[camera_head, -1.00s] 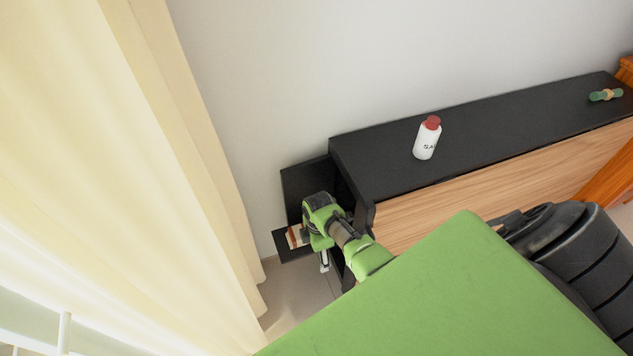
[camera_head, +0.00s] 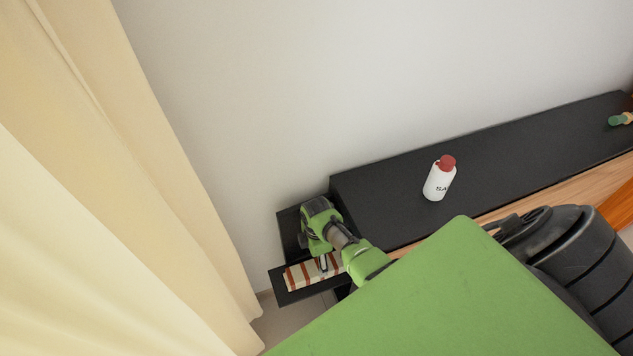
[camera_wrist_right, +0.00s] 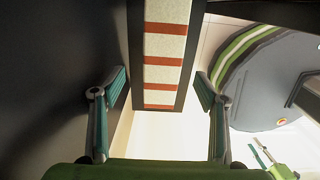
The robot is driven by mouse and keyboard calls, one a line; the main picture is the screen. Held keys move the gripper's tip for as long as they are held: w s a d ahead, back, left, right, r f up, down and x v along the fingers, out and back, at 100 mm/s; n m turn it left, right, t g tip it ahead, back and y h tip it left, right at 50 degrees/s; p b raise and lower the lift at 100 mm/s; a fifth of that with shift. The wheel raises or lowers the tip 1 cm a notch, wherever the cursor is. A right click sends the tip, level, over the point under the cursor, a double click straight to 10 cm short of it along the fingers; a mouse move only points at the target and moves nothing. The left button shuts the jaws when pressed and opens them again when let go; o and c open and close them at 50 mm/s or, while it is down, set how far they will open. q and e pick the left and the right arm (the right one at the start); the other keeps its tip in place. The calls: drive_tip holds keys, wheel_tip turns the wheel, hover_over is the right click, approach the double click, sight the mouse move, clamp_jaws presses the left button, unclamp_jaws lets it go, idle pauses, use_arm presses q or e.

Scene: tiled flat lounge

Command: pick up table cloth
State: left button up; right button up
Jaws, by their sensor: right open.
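The table cloth (camera_head: 301,275) is cream with red-brown stripes. It lies on a small black shelf (camera_head: 292,297) at the left end of the long black cabinet. My right gripper (camera_head: 324,266) hangs over the shelf and hides part of the cloth. In the right wrist view the cloth (camera_wrist_right: 164,48) runs between my two spread fingers, and the right gripper (camera_wrist_right: 163,88) is open with nothing between its fingertips. I cannot tell whether the fingers touch the cloth.
A white bottle with a red cap (camera_head: 439,178) stands on the black cabinet top (camera_head: 370,205). A green object (camera_head: 620,119) lies at its far right. The wall (camera_head: 250,100) is behind, and a cream curtain (camera_head: 150,200) hangs left of the shelf.

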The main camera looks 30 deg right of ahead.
sight(317, 266)
wheel_tip(317, 266, down, 3)
drive_tip(key=shift+s+a+r+b, duration=0.1)
drive_tip(key=shift+s+r+b, duration=0.1)
drive_tip(key=shift+b, duration=0.3)
wheel_tip(317, 266, down, 4)
drive_tip(key=shift+f+b, duration=0.15)
drive_tip(key=shift+b, duration=0.85)
use_arm(q)
drive_tip(key=f, duration=0.3)
drive_tip(key=shift+s+a+f, duration=0.1)
drive_tip(key=shift+s+a, duration=0.2)
drive_tip(key=shift+s, duration=0.1)
use_arm(e)
drive_tip(key=c, duration=1.4)
